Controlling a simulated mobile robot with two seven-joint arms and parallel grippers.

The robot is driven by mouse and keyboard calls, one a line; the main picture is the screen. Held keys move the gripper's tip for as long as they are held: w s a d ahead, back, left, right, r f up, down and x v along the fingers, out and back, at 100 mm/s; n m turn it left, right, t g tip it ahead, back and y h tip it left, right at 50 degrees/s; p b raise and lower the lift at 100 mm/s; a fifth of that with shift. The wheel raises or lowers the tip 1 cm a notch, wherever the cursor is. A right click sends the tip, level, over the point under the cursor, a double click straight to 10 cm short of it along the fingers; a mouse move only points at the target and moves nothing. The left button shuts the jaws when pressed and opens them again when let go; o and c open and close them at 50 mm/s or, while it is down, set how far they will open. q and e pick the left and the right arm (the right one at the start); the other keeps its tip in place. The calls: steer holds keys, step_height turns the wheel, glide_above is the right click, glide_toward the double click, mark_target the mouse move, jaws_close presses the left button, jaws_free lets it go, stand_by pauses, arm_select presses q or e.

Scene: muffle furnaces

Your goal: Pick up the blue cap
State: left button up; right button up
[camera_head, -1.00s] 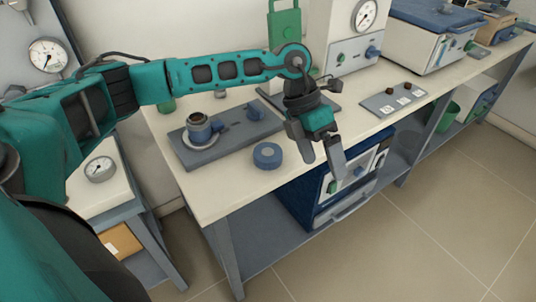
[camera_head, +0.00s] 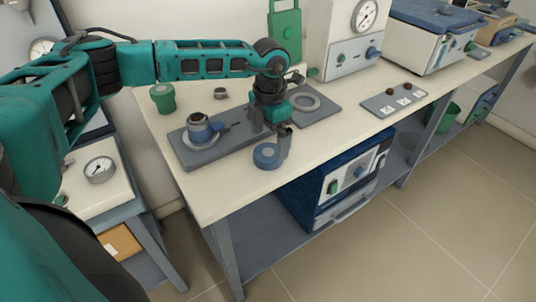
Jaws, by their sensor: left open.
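The blue cap (camera_head: 265,157), a short round blue piece with a grey-blue top, lies on the cream bench top near its front edge. My left gripper (camera_head: 271,141) is open and points down at the cap's back and right side. One finger overlaps the cap's right edge in the picture; I cannot tell whether it touches. The other finger is behind the cap, by the grey plate. The jaws hold nothing. My right gripper is not in view.
A green pot (camera_head: 163,98) stands behind. A blue furnace (camera_head: 313,192) is below.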

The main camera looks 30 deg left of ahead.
mark_target(268, 152)
arm_select(q)
steer(key=f, duration=0.4)
steer(key=shift+a+f, duration=0.25)
steer(key=shift+f, duration=0.1)
